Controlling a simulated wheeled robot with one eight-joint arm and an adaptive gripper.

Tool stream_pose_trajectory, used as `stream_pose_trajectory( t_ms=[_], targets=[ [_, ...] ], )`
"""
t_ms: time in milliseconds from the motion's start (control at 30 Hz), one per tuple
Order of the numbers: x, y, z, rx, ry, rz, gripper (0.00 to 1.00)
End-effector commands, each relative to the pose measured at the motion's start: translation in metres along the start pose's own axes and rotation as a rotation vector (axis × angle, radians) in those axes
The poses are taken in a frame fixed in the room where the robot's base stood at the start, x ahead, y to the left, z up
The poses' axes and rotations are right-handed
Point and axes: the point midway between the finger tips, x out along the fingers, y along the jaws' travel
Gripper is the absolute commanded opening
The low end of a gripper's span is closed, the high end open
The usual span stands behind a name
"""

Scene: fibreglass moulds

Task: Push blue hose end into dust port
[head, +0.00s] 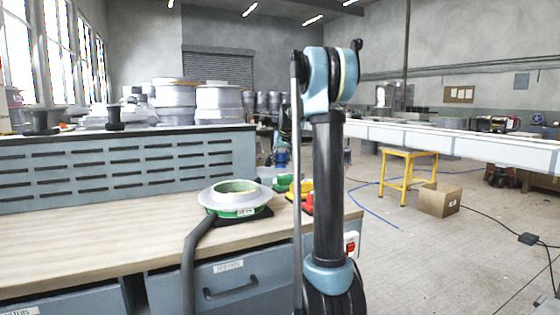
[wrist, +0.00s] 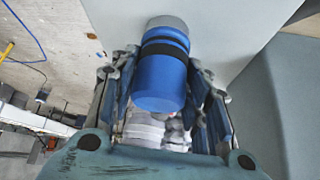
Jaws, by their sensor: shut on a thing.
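The blue hose end (wrist: 160,82) shows in the wrist view as a short blue cylinder with a black band around it. My gripper (wrist: 162,64) is shut on it, with one finger along each side. A grey round piece (wrist: 166,22) sits at the cylinder's far end, against a pale flat surface. I cannot tell whether this grey piece is the dust port or part of the hose. The head view shows my arm upright at the middle right, but not my gripper or the blue hose end.
A wooden-topped workbench (head: 110,232) fills the left of the head view. A yellow stand (head: 408,172) and cardboard box (head: 438,199) stand on the floor to the right; cables cross there.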

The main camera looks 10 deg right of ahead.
Motion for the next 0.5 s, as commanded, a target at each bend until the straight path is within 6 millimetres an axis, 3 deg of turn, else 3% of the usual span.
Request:
stream_pose_trajectory(
  t_ms=[33, 67, 133, 500],
  targets=[
    [0.0007, 0.0, 0.0004, 0.0, 0.0, 0.0, 0.19],
    [0.0007, 0.0, 0.0004, 0.0, 0.0, 0.0, 0.48],
    [0.0006, 0.0, 0.0003, 0.0, 0.0, 0.0, 0.63],
    [-0.0002, 0.0, 0.0003, 0.0, 0.0, 0.0, 0.67]
  ],
)
